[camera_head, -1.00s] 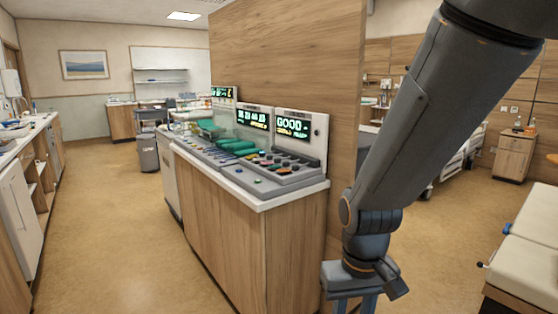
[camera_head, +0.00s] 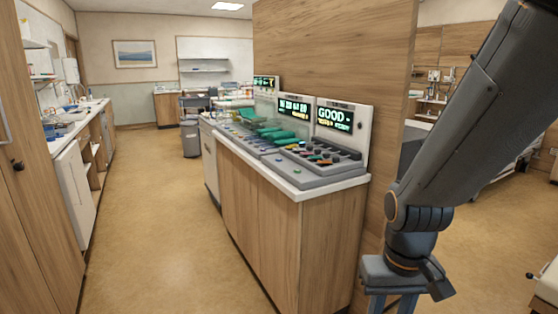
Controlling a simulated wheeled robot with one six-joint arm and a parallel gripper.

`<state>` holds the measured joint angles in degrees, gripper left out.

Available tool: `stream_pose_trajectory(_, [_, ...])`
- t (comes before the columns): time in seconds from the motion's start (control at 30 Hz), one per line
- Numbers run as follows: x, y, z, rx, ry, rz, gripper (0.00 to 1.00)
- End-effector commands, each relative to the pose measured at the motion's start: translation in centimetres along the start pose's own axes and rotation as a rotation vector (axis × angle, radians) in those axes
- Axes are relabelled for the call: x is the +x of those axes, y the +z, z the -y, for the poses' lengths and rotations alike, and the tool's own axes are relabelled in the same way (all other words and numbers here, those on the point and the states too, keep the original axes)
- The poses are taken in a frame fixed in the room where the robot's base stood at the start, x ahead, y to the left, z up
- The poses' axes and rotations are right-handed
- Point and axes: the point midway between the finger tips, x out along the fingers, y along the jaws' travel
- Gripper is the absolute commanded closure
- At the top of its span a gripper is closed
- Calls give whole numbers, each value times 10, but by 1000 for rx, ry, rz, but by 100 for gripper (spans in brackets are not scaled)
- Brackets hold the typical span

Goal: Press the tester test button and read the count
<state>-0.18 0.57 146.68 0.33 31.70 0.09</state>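Several tester units stand in a row on a wooden counter (camera_head: 283,180) at the middle of the view. The nearest tester (camera_head: 342,134) has a lit screen (camera_head: 335,119) that reads "GOOD" in green, with smaller yellow and green text too small to read. The middle tester's screen (camera_head: 293,111) shows green characters that I cannot make out. Small coloured buttons lie along the front panels; a green one (camera_head: 297,171) shows on the nearest panel. I cannot tell which is the test button. My gripper (camera_head: 394,300) points down right of the counter, cut off by the bottom edge, apart from the testers.
A tall wooden partition (camera_head: 335,50) rises behind the testers. Open floor (camera_head: 165,220) runs along the left of the counter. A cabinet door (camera_head: 30,200) stands close at the far left. A grey bin (camera_head: 190,138) stands farther back.

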Motion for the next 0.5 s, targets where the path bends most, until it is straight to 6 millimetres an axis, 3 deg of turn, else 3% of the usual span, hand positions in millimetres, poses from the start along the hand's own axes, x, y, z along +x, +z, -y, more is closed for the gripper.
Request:
stream_pose_trajectory(0.1, [0,0,0,0,0,0,72])
stream_pose_trajectory(0.27, [0,0,0,0,0,0,99])
stream_pose_trajectory(0.5, [0,0,0,0,0,0,100])
